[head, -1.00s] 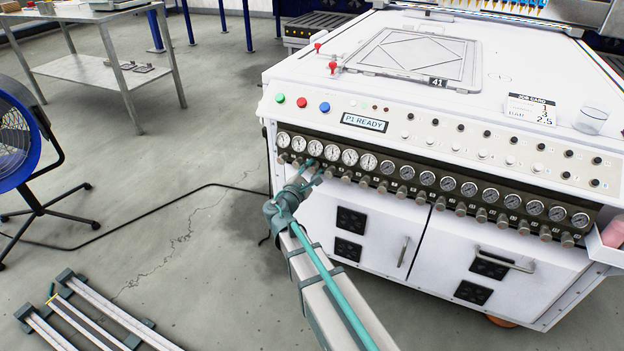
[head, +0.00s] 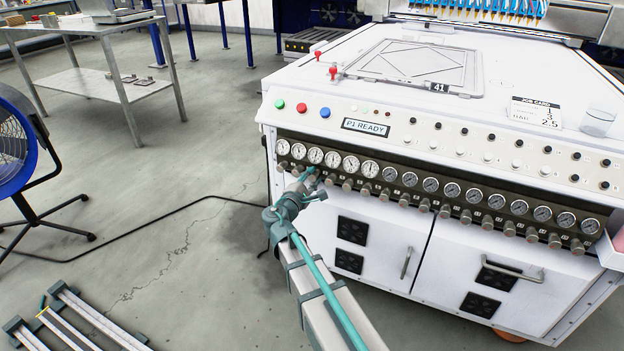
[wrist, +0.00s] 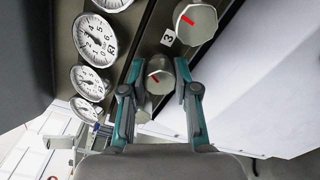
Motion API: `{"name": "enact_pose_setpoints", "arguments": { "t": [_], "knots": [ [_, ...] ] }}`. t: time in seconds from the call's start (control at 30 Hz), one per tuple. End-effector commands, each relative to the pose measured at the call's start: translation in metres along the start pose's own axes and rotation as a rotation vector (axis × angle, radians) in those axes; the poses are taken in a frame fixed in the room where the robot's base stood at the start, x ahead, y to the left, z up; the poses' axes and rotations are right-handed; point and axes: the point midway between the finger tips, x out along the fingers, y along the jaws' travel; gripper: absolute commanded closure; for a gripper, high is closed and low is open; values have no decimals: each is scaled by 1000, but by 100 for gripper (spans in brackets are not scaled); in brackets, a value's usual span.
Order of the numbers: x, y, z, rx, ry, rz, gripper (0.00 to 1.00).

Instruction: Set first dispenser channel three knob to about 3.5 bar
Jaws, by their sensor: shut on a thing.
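A row of pressure gauges (head: 316,156) runs along the white dispenser's front, with a grey knob under each. In the wrist view, a grey knob with a red mark (wrist: 158,76) sits between the teal fingers of my gripper (wrist: 159,92), which is shut on it. A "3" label (wrist: 168,37) lies between this knob and another red-marked knob (wrist: 195,22) above it. A white-faced gauge (wrist: 95,38) is to the left; its exact reading is too small to tell. In the head view, my gripper (head: 311,178) is at the knobs under the left gauges, its fingertips partly hidden.
The display (head: 366,127) reads "P1 READY". A job card (head: 536,112) shows 1, 3 and 2.5. Neighbouring knobs stand close on both sides.

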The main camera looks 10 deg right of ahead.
Motion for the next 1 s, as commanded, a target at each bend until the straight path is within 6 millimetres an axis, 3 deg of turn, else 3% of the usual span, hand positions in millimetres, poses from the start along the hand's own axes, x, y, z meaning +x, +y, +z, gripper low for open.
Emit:
{"name": "enact_pose_setpoints", "arguments": {
  "t": [0.03,0.07,0.13,0.57,1.0],
  "knots": [
    [0,0,0,0,0,-1,100],
    [0,0,0,0,0,-1,69],
    [0,0,0,-1,0,0,59],
    [-8,0,0,-2,2,1,59],
    [-85,0,1,-1,3,2,59]
  ]
}}
